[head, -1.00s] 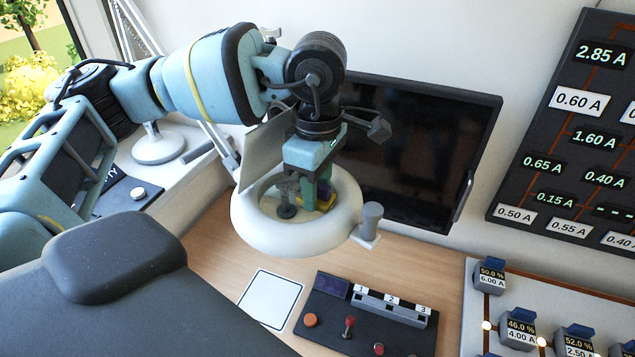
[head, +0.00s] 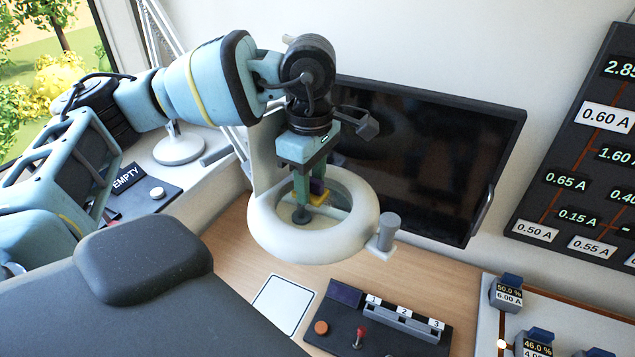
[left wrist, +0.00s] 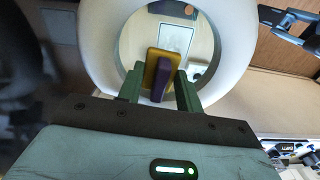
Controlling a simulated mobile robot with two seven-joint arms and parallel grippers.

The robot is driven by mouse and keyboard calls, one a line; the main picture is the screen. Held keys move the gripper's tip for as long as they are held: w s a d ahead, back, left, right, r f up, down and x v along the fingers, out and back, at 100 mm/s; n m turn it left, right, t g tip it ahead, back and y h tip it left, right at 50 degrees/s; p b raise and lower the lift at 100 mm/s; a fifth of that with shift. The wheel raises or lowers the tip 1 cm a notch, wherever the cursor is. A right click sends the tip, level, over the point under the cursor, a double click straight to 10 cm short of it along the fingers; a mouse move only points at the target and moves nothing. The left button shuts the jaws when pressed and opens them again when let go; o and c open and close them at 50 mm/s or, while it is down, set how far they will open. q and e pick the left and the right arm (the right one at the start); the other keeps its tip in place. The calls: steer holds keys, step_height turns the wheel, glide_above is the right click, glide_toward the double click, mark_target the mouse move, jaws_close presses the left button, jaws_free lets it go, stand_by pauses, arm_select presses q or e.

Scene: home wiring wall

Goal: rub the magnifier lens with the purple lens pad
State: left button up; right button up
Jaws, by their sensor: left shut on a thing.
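The magnifier is a thick white ring (head: 268,228) around a clear lens (head: 337,198), with a grey knob on its right side, above the desk in the head view. In the left wrist view its ring (left wrist: 98,50) fills the upper middle. My left gripper (head: 312,190) points down into the ring, shut on the purple lens pad (head: 317,188). In the left wrist view the pad (left wrist: 160,80), purple with a yellow face, sits between the green fingers. The pad is over the lens opening; I cannot tell whether it touches the glass. My right gripper is not in view.
A dark monitor (head: 440,150) stands close behind the magnifier. On the desk below are a white square mat (head: 284,304) and a dark control box (head: 385,325) with switches. A board with small meters (head: 508,292) is at right. A box marked EMPTY (head: 128,178) sits on the left sill.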

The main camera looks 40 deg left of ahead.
mark_target(333, 210)
arm_select(q)
steer(key=shift+a+f, duration=0.1)
steer(key=shift+a, duration=1.1)
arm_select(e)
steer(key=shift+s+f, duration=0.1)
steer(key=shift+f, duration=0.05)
arm_select(q)
steer(key=shift+a, duration=0.1)
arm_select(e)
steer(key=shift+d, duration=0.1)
arm_select(q)
steer(key=shift+s+d, duration=0.15)
steer(key=shift+d, duration=1.8)
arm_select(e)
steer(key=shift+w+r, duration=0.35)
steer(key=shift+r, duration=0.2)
arm_select(q)
steer(key=shift+d+f+p, duration=0.1)
steer(key=shift+p, duration=0.2)
steer(key=shift+d, duration=0.2)
steer(key=shift+d+f, duration=0.1)
steer(key=shift+d, duration=1.3)
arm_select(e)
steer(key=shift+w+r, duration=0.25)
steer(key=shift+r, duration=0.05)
